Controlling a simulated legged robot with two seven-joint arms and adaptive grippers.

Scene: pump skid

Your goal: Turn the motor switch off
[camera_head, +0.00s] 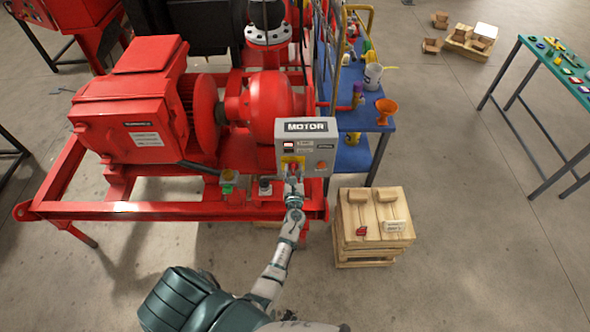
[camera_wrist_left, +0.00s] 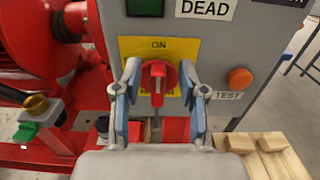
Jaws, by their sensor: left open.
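The motor switch is a red rotary knob (camera_wrist_left: 157,78) on a yellow plate (camera_wrist_left: 187,51) marked "ON" at its top. It sits on a grey control box labelled "MOTOR" (camera_head: 306,130). In the left wrist view the knob's handle is upright, pointing up and down. My left gripper (camera_head: 293,190) reaches up to the front of the box. In the left wrist view the left gripper (camera_wrist_left: 159,92) is open, with one finger on each side of the knob and gaps between. The plate's lower lettering is mostly hidden. My right gripper is not seen.
An orange button (camera_wrist_left: 239,78) marked "TEST" is right of the knob. A dark green window (camera_wrist_left: 145,7) is above, beside a "DEAD" label. The red pump skid (camera_head: 150,211) extends left. A wooden crate (camera_head: 375,256) stands at the right. Floor farther right is open.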

